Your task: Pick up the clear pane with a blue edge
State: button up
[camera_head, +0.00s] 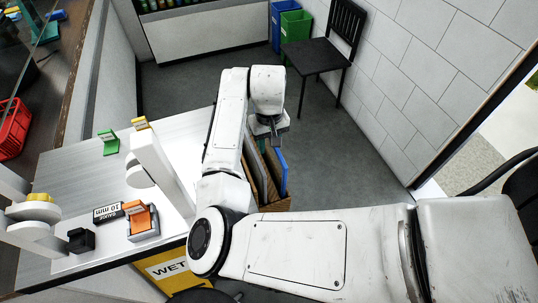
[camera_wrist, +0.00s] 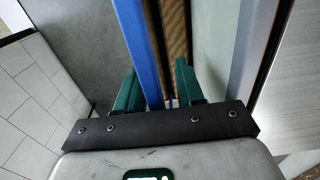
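The pane with a blue edge (camera_wrist: 140,45) stands upright in a brown rack (camera_head: 274,205) beside the counter. Its blue edge also shows in the head view (camera_head: 281,170), just below my gripper (camera_head: 271,138). In the wrist view, my gripper (camera_wrist: 160,90) has its green fingers apart, one on each side of the blue edge. The edge is close to the left finger, and a gap shows before the right finger. Whether the left finger touches it I cannot tell. My arm hides part of the rack.
Another pane with a grey-blue edge (camera_wrist: 246,70) stands right of the fingers in the wrist view. The counter (camera_head: 75,160) on the left carries a white post (camera_head: 160,170), an orange block (camera_head: 138,217) and small signs. A black chair (camera_head: 318,55) stands behind on open floor.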

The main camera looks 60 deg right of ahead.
grip_shut()
dwell(1.2)
